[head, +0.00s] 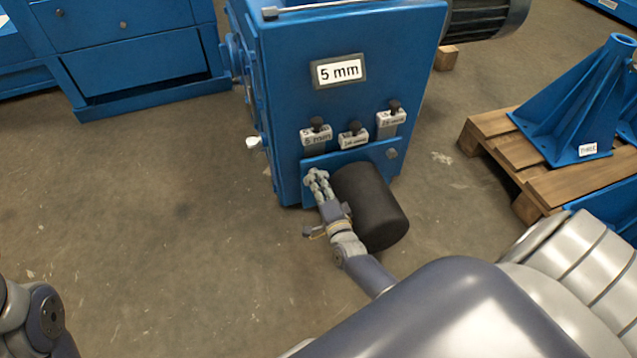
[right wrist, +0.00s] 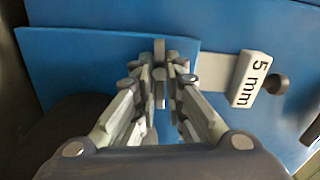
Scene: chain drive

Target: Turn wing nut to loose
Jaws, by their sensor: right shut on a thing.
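In the head view the gripper hides the nut. Only a link of my left arm shows at the lower left of the head view; its gripper is out of frame.
A black cylinder (head: 370,205) lies close beside my right gripper. Several tags with black knobs sit above the plate; one reads 5 mm (right wrist: 250,80). A larger 5 mm sign (head: 339,71) is higher up. A wooden pallet (head: 495,150) stands right; floor at left is clear.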

